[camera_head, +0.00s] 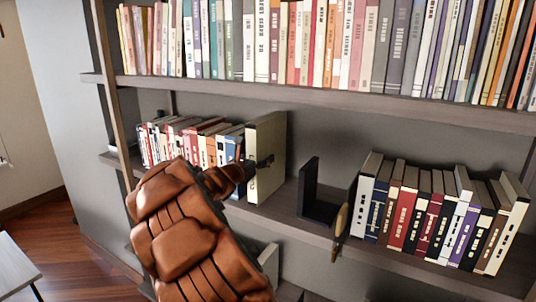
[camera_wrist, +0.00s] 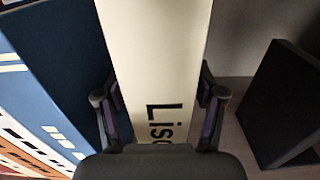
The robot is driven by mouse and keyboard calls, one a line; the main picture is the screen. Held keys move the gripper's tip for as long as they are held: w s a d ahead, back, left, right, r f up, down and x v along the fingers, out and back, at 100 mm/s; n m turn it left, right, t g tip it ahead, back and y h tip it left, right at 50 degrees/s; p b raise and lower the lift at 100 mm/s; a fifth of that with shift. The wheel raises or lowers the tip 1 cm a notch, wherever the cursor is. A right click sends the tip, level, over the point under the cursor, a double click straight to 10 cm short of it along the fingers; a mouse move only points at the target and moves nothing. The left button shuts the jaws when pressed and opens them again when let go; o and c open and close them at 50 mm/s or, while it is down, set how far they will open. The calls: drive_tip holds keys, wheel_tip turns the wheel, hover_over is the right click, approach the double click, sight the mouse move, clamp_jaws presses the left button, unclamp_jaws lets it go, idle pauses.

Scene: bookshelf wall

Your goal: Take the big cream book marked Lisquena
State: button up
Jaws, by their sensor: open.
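The big cream book (camera_head: 270,148) stands upright at the right end of the left row on the middle shelf. In the wrist view the cream book (camera_wrist: 155,60) fills the middle, with the letters "Lisq" partly readable on its spine. My gripper (camera_head: 258,164) is at the book's spine in the head view. In the wrist view my gripper (camera_wrist: 161,108) is open, with one finger on each side of the book. Small gaps seem to show beside the fingers, but I cannot tell whether they touch. The lower part of the spine is hidden by my gripper.
A blue book (camera_wrist: 50,70) stands close on the left of the cream book. A black bookend (camera_head: 312,192) stands to the right, with free shelf between. A second row of books (camera_head: 435,215) stands farther right. The upper shelf (camera_head: 300,93) runs above.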

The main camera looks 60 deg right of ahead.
drive_tip(key=shift+d, duration=0.85)
drive_tip(key=shift+c, duration=0.4)
clamp_jaws()
drive_tip(key=shift+r, duration=0.1)
